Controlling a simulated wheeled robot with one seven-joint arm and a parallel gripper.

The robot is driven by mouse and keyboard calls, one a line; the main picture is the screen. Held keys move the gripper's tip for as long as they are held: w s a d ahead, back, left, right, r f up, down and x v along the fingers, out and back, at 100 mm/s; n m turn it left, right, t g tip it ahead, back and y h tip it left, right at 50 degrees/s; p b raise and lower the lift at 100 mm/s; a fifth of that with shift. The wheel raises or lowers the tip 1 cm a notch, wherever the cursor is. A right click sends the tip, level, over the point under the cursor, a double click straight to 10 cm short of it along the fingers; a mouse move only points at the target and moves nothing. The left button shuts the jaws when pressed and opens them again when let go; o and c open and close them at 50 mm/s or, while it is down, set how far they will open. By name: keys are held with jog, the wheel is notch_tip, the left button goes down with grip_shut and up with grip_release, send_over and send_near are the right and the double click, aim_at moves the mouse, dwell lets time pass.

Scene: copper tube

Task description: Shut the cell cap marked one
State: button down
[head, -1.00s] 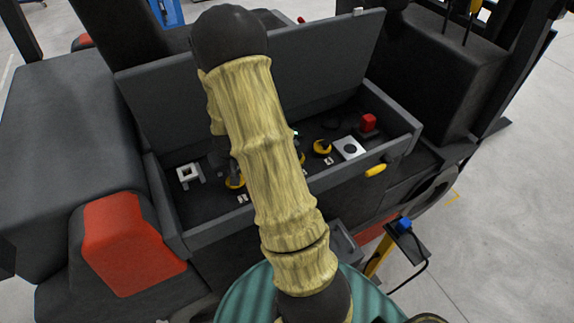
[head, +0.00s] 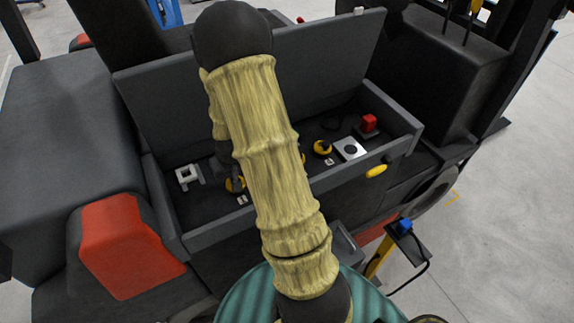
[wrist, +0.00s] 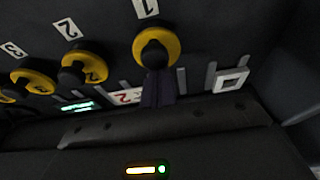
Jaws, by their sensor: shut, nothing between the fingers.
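The cell cap marked one (wrist: 172,38) is a yellow ring with a black knob, beside a white label reading 1 (wrist: 146,8) in the wrist view. In the head view this cap (head: 235,187) shows at the left of the open box, partly hidden by my arm. My gripper (wrist: 156,76) is shut and empty, its dark fingertips at the knob's lower edge in the wrist view. I cannot tell whether they touch it. The caps marked two (wrist: 95,64) and three (wrist: 45,80) lie to the left in the wrist view.
A white square frame (wrist: 232,80) stands beside cap one. In the head view the box has a raised grey lid (head: 330,60) and a front wall (head: 215,232). A silver plate (head: 341,145) and a red block (head: 369,122) sit at its right end.

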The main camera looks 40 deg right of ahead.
jog(key=shift+s+a+f, duration=0.1)
jog(key=shift+s+f, duration=0.1)
jog(key=shift+s, duration=0.2)
jog(key=shift+w+r+p, duration=0.1)
jog(key=shift+r+p, duration=0.5)
jog(key=shift+r, duration=0.1)
jog(key=shift+p+v, duration=0.65)
jog(key=shift+v, duration=0.5)
jog(key=shift+w+r+p, duration=0.25)
jog(key=shift+r+p, duration=0.3)
jog(key=shift+r, duration=0.2)
jog(key=shift+r+p, duration=1.2)
jog(key=shift+r, duration=0.5)
